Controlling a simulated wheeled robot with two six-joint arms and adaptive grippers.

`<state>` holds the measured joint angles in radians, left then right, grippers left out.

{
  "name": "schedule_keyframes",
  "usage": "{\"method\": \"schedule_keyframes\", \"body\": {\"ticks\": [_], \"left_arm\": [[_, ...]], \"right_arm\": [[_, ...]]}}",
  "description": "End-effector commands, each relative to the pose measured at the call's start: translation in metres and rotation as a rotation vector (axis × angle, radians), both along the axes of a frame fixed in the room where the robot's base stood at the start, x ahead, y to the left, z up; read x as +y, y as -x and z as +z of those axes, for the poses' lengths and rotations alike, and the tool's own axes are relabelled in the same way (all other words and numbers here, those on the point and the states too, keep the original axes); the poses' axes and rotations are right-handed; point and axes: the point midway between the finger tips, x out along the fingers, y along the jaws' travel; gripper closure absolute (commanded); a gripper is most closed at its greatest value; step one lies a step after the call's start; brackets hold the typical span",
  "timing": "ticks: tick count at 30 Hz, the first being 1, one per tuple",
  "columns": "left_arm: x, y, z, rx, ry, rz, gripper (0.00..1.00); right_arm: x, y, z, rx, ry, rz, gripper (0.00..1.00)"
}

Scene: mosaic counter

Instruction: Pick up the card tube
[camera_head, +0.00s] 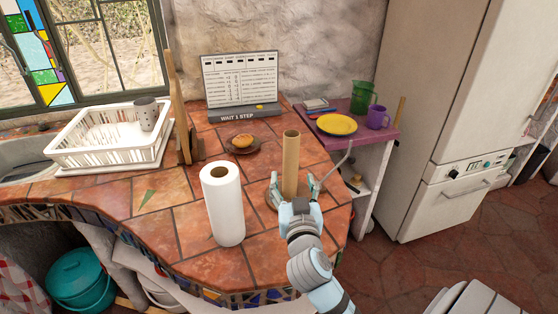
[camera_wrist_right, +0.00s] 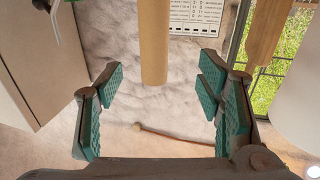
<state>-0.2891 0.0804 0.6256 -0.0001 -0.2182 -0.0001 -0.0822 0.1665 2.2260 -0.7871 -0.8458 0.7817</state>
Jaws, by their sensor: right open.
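The card tube (camera_head: 291,160) is a plain brown cylinder standing upright on the tiled counter, right of the paper towel roll. My right gripper (camera_head: 293,187) is open, with one finger on each side of the tube's lower part in the head view. In the right wrist view the tube (camera_wrist_right: 153,40) comes down from the top edge, centred between the open green-padded fingers (camera_wrist_right: 158,90), with gaps on both sides. How deep it sits between them I cannot tell. The tube's base is hidden behind my gripper. My left gripper is out of view.
A white paper towel roll (camera_head: 222,205) stands close left of the tube. Behind are a small plate with a bun (camera_head: 242,142) and a sign board (camera_head: 240,85). A white dish rack (camera_head: 75,150) is at left. A purple side table (camera_head: 362,136) stands at right.

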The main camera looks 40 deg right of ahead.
Motion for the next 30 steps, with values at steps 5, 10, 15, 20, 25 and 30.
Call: {"method": "schedule_keyframes", "body": {"ticks": [5, 10, 15, 20, 25, 30], "left_arm": [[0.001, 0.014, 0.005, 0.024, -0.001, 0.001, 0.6], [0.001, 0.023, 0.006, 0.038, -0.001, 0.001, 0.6], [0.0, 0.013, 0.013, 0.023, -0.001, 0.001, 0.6], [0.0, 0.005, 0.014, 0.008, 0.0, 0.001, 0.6], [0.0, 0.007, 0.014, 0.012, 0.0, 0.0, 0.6], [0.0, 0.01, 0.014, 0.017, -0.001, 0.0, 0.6]], "right_arm": [[-0.027, -0.039, 0.002, 0.001, 0.004, -0.005, 0.4], [-0.043, -0.065, 0.0, 0.003, 0.001, -0.005, 0.4], [-0.056, -0.089, 0.005, 0.003, -0.001, -0.005, 0.4], [-0.068, -0.112, 0.004, 0.003, -0.002, -0.002, 0.4], [-0.069, -0.114, 0.003, 0.003, -0.002, 0.0, 0.4], [-0.069, -0.114, 0.003, 0.003, -0.002, 0.0, 0.6]]}}
